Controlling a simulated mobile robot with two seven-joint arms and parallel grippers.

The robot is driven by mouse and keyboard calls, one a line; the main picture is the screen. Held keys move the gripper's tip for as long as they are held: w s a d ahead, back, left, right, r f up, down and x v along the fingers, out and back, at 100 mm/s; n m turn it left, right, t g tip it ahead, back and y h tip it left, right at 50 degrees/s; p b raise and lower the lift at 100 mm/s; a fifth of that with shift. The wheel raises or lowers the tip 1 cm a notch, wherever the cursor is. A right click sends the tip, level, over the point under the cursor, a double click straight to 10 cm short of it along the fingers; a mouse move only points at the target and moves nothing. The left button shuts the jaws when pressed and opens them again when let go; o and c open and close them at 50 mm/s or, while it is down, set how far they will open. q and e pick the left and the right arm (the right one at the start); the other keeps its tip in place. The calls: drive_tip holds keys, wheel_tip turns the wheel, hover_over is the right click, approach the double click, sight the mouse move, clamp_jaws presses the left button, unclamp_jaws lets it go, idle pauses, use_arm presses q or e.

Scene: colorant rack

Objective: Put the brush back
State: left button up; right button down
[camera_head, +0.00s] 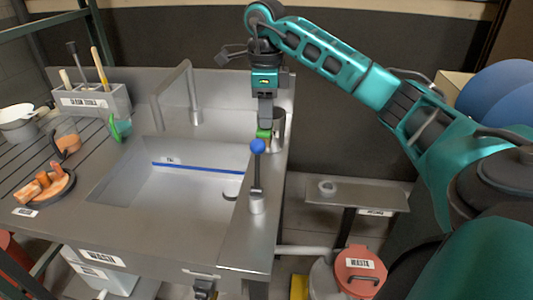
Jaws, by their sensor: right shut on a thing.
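My right gripper (265,118) points down over the right rear edge of the sink counter. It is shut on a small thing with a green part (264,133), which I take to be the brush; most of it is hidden. A grey metal cup (279,128) stands right beside it, and I cannot tell whether the two touch. A grey holder (92,101) labelled for clean tools stands at the counter's back left, with several long-handled tools upright in it. My left gripper is not in view.
A blue-topped lever (257,147) stands just in front of the right gripper. The sink basin (165,185) and an arched tap (190,90) lie between gripper and holder. A green item (120,127) and a dark plate of orange pieces (45,187) are at left.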

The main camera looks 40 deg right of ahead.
sight(266, 133)
wheel_tip(266, 133, down, 5)
drive_tip(key=shift+f, duration=0.2)
wheel_tip(266, 133, down, 4)
drive_tip(key=shift+r, duration=0.15)
drive_tip(key=c, duration=0.9)
unclamp_jaws()
drive_tip(key=shift+c, duration=0.2)
wheel_tip(266, 133, up, 12)
drive_tip(key=shift+r+p, duration=0.1)
drive_tip(key=shift+p, duration=0.35)
